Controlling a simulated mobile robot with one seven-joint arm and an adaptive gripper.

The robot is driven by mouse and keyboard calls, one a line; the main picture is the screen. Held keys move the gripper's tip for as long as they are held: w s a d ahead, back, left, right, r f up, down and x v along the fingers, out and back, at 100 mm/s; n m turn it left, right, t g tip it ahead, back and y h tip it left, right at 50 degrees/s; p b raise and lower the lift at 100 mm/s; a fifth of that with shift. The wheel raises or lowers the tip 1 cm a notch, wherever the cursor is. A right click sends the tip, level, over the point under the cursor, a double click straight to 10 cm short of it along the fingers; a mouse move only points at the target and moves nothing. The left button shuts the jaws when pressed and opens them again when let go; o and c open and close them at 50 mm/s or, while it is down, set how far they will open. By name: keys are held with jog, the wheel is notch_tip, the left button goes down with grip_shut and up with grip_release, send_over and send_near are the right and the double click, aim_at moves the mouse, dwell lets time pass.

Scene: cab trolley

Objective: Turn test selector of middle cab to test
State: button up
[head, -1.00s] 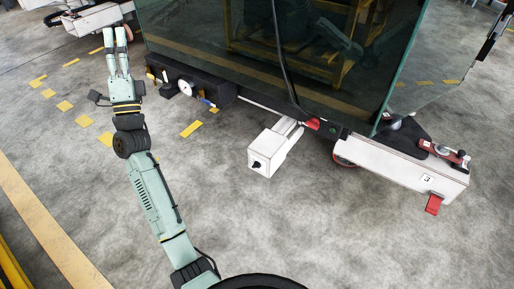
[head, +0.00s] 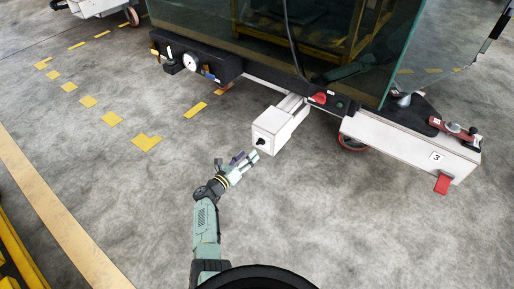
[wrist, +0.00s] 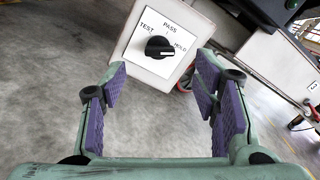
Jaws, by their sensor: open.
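The test selector is a black knob (wrist: 160,47) on a white plate marked TEST, PASS and HOLD. Its white mark appears to point right, toward HOLD. In the head view the knob (head: 261,141) is a small dark spot on the front of a white box (head: 284,124) that sticks out below a glass-sided cab (head: 300,40). My gripper (head: 249,158) is just in front of the box, to the lower left of the knob. In the wrist view my gripper (wrist: 162,72) is open, with purple-padded fingers on either side and nothing between them. The knob lies ahead, apart from the fingers.
A white trolley beam (head: 410,146) labelled 3, with a red tab and a wheel, is to the right. A black bumper with a round gauge (head: 191,62) is at the upper left. The grey floor (head: 340,220) in front is clear.

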aim_at(258, 144)
jog(key=b+x, duration=0.3)
jog(key=x, duration=0.3)
jog(key=shift+d+f, duration=0.1)
jog(key=shift+f, duration=0.05)
jog(key=shift+x, duration=0.75)
jog(key=shift+c, duration=0.2)
jog(key=c, duration=1.1)
